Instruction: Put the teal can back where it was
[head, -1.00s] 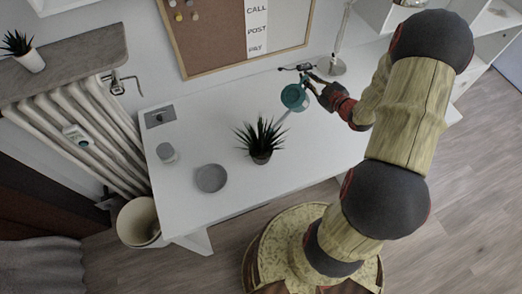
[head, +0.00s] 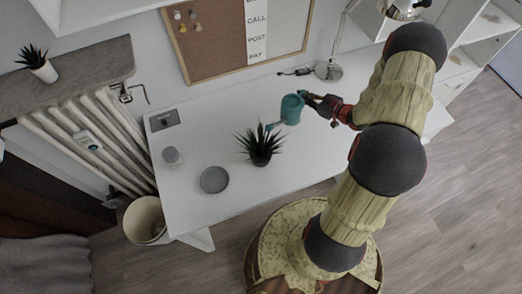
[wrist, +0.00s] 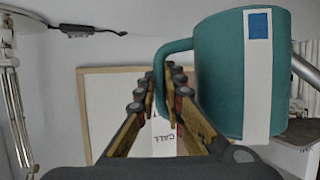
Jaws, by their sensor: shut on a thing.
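The teal can (head: 291,109), a watering can, is held above the white desk near its back. Its thin spout points down and left toward the potted spiky plant (head: 260,148). In the wrist view the can (wrist: 222,75) fills the upper right, with a white stripe and a blue square on its side. My gripper (head: 309,98) is to the right of the can in the head view. In the wrist view the fingers (wrist: 160,95) are shut on the can's handle. I cannot tell the gap between can and desk.
A desk lamp (head: 328,71) stands at the back right, with a small dark item beside its base. A grey dish (head: 214,180), a glass (head: 171,156) and a grey box (head: 164,119) sit on the left. The desk (head: 225,135) has bare room between them.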

